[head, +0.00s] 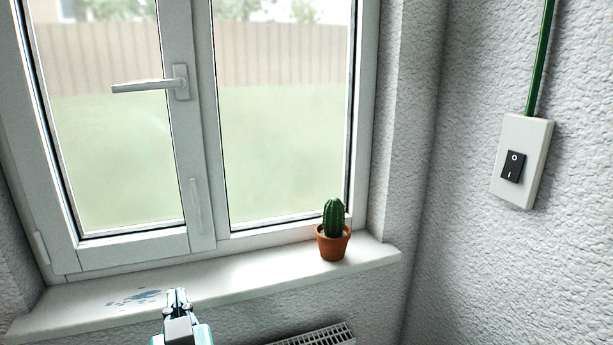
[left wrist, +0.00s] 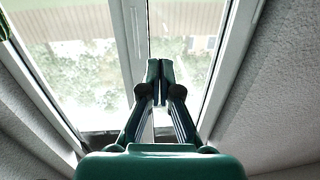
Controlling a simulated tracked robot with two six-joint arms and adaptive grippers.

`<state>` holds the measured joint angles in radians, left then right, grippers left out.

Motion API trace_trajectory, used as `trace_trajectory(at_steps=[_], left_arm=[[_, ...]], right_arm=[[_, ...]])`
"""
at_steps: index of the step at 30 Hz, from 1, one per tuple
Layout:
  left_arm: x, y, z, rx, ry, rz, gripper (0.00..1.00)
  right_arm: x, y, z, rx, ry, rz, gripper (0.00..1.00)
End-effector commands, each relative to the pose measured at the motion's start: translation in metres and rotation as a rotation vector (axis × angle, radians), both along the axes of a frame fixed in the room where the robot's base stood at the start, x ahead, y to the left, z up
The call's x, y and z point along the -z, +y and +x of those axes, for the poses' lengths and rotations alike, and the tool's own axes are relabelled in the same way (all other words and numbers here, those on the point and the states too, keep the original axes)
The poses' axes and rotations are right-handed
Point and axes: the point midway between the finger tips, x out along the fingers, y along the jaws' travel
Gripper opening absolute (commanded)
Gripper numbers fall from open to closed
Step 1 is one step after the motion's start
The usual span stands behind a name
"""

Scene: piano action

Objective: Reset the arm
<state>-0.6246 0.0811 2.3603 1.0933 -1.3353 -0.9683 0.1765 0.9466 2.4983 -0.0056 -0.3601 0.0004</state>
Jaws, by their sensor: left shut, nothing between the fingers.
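My left gripper (head: 177,294) shows at the bottom of the head view, in front of the window sill and a little left of the middle. Its fingers are together with nothing between them. In the left wrist view the shut fingers (left wrist: 160,70) point up toward the window. My right gripper is in neither view.
A white window (head: 200,120) with a handle (head: 150,86) stands ahead, and appears closed. A potted cactus (head: 333,230) stands on the sill's (head: 240,265) right part. A light switch (head: 521,160) is on the right wall. A radiator (head: 318,337) sits below the sill.

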Motion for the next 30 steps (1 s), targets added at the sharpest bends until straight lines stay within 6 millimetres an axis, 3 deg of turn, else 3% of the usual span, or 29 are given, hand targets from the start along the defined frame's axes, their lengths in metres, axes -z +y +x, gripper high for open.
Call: trace_trajectory(at_steps=[8, 14, 19, 23, 26, 30], left_arm=[[0.048, 0.03, 0.017, -0.084, 0.122, 0.057, 0.0], [0.108, 0.055, 0.031, -0.114, 0.262, 0.138, 0.0], [0.197, 0.072, 0.041, -0.054, 0.447, 0.166, 0.0], [0.274, 0.074, 0.033, 0.038, 0.594, 0.113, 0.0], [0.33, 0.067, 0.017, 0.116, 0.705, 0.034, 0.0], [0.401, 0.048, -0.021, 0.228, 0.866, -0.121, 0.0]], right_arm=[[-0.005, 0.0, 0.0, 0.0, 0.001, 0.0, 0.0], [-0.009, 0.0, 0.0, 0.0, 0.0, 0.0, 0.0], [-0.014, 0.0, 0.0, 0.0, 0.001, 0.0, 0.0], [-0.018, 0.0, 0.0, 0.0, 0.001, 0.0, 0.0], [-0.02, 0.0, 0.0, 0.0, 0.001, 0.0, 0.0], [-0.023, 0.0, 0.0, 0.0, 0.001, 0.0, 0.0]])
